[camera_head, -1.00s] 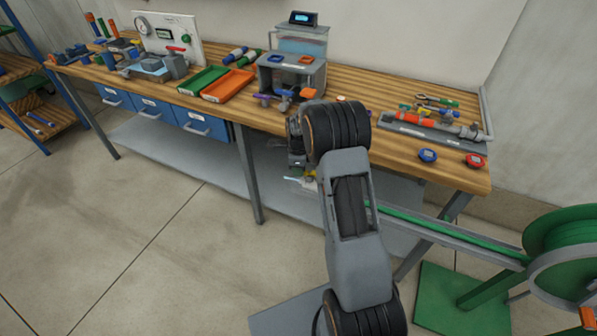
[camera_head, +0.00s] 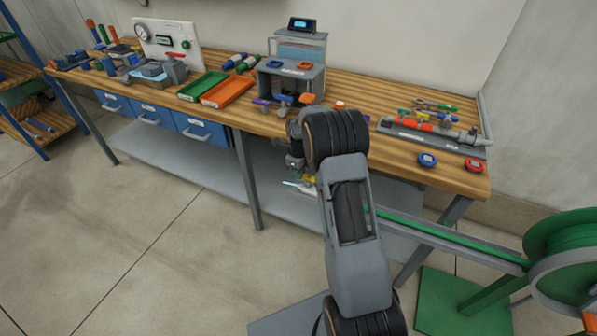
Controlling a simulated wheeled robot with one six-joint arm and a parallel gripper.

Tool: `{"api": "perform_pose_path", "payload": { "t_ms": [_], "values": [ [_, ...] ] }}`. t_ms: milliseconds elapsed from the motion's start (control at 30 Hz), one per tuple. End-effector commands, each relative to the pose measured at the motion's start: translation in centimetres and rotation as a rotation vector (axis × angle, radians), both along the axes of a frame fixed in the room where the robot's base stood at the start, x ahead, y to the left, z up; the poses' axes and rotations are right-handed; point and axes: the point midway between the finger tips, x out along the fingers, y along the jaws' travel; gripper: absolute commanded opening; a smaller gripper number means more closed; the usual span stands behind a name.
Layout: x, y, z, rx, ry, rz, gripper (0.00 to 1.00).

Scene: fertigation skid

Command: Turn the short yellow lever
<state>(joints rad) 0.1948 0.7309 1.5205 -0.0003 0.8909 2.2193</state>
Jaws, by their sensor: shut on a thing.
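A small yellow lever-like piece (camera_head: 403,111) shows on the pipe assembly at the right of the bench. My gripper (camera_head: 296,172) hangs in front of the bench's front edge, left of my forearm, and is mostly hidden by my wrist. Just below it shows a small yellow thing (camera_head: 309,181) with a pale, thin piece (camera_head: 298,187) beside it. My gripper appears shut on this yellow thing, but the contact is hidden. I cannot tell whether it is a lever. My gripper is well apart from the pipe assembly.
The grey dosing stand (camera_head: 290,80) has purple, blue and orange levers at its front. A grey tray (camera_head: 436,138) carries the pipe assembly. Blue (camera_head: 427,159) and red (camera_head: 474,165) discs lie near the front edge. A green hose reel (camera_head: 565,245) stands at the right.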

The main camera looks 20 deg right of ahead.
Motion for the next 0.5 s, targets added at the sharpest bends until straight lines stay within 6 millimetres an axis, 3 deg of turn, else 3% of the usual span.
{"api": "perform_pose_path", "payload": {
  "t_ms": [167, 200, 433, 500],
  "values": [
    [0.04, -0.04, 0.06, 0.0, -0.001, -0.003, 0.0],
    [0.04, -0.04, 0.07, 0.0, -0.003, -0.003, 0.23],
    [0.03, -0.02, 0.04, 0.0, -0.001, -0.001, 0.45],
    [0.03, 0.0, 0.03, 0.0, -0.001, -0.001, 0.47]
  ]
}}
